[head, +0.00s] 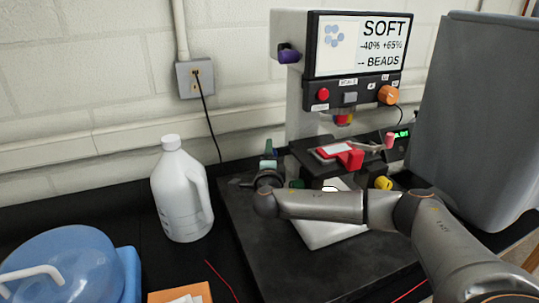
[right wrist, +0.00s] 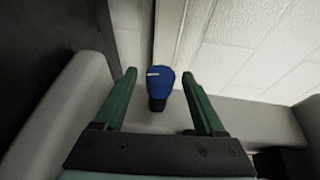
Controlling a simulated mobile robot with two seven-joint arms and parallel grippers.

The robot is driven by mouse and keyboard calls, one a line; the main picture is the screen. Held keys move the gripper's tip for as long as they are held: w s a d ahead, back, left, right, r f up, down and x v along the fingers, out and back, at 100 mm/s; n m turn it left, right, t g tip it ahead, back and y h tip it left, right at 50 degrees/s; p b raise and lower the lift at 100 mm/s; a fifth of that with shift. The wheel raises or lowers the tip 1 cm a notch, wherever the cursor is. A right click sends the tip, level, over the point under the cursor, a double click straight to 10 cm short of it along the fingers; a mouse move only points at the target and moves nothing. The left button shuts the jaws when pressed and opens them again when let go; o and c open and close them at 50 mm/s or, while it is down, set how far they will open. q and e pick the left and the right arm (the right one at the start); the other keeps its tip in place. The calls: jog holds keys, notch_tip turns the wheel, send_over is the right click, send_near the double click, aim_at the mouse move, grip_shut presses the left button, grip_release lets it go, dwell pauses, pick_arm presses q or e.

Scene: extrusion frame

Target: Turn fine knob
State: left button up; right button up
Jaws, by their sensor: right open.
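In the right wrist view a blue knob (right wrist: 165,82) with a white mark on its top stands between the two green fingers of my right gripper (right wrist: 159,76). The fingers are apart, with a gap visible on each side of the knob. In the head view my right gripper (head: 268,155) is at the left side of the machine (head: 300,118), low, near its base. My left gripper is not in view.
The machine has a screen (head: 358,45), a purple knob (head: 289,54), an orange knob (head: 388,95) and a yellow knob (head: 383,183). A white jug (head: 180,195) stands left of its dark base plate (head: 250,235). A grey bin (head: 470,120) is at right.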

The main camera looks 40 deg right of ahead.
jog(key=shift+w+d, duration=0.3)
jog(key=shift+w, duration=0.1)
grip_shut()
dwell(0.4)
